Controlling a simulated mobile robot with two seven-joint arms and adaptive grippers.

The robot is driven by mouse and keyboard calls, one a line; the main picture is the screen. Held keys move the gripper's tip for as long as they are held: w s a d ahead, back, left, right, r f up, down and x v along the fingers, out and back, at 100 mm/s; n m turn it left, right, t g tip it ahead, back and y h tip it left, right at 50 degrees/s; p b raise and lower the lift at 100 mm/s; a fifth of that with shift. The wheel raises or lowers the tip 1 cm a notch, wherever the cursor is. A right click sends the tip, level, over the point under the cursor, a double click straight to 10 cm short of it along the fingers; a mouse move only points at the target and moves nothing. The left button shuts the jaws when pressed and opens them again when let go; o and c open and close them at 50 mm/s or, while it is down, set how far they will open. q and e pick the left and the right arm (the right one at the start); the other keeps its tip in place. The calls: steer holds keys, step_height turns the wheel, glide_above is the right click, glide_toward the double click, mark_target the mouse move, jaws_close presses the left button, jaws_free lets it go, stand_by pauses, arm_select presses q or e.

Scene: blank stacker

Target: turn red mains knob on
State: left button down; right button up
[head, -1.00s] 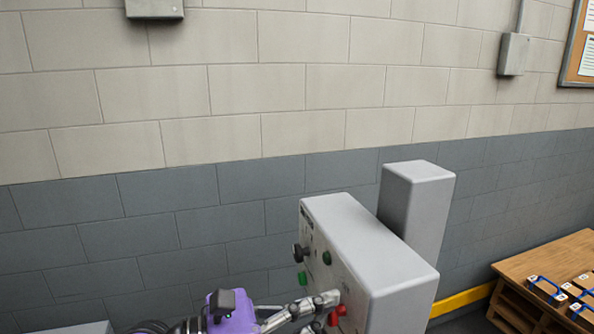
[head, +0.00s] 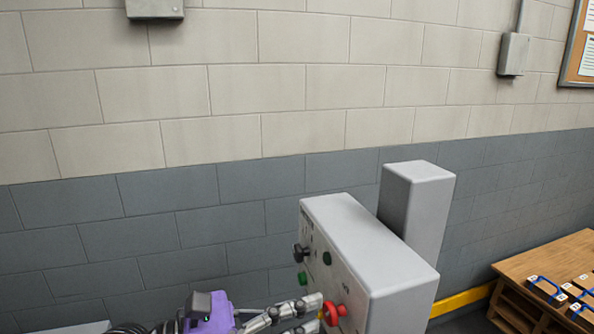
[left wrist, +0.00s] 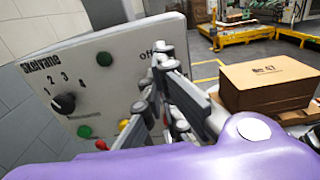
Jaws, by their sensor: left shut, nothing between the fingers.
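The red mains knob (head: 335,312) is on the front face of a grey control box (head: 375,250), low and near its right end. A bit of yellow shows beside it. My left gripper (head: 316,303) is shut and empty, its fingertips just left of the knob in the head view. I cannot tell whether they touch it. In the left wrist view the gripper (left wrist: 160,65) covers part of the panel (left wrist: 85,85) near an "Off" label, and the mains knob is not clearly visible there. My right gripper is not in view.
The panel also carries a black selector knob (left wrist: 63,103), green buttons (left wrist: 104,59) (left wrist: 84,131), a red one (left wrist: 101,145) and an orange one (left wrist: 123,125). A grey post (head: 415,205) stands behind the box. A wooden pallet table (head: 550,262) is at right; cardboard boxes (left wrist: 265,82) show in the wrist view.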

arm_select(q)
steer(key=v, duration=0.3)
steer(key=shift+s+a+b, duration=0.1)
steer(key=shift+b, duration=0.25)
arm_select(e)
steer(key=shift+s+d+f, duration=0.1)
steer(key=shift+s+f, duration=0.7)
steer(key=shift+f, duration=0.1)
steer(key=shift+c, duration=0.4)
